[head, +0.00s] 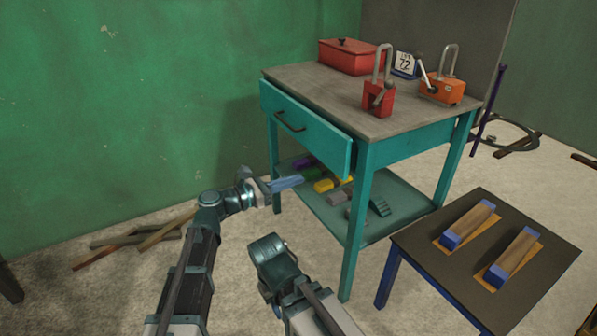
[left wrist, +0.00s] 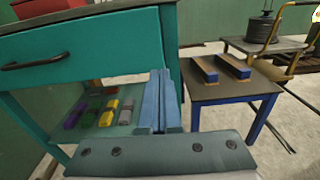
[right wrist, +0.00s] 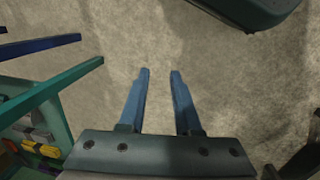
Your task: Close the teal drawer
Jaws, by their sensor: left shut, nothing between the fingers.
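The teal drawer (head: 306,132) sits under the grey top of a teal workbench. Its front stands out a little from the frame, so it is partly open. Its dark handle (head: 290,122) is free. The drawer front also shows in the left wrist view (left wrist: 95,45). My left gripper (head: 300,181) is shut and empty, in front of the bench and below the drawer in the head view, apart from the handle. Its blue fingers are together in the left wrist view (left wrist: 160,75). My right gripper (right wrist: 160,73) is open and empty above the bare floor; its fingers are not clear in the head view.
Coloured blocks (head: 323,185) lie on the lower shelf. A red padlock (head: 378,98), an orange padlock (head: 441,88) and a red box (head: 350,56) stand on top. A low blue-legged table (head: 430,255) with two wooden blocks is at right. Planks (head: 135,237) lie at left.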

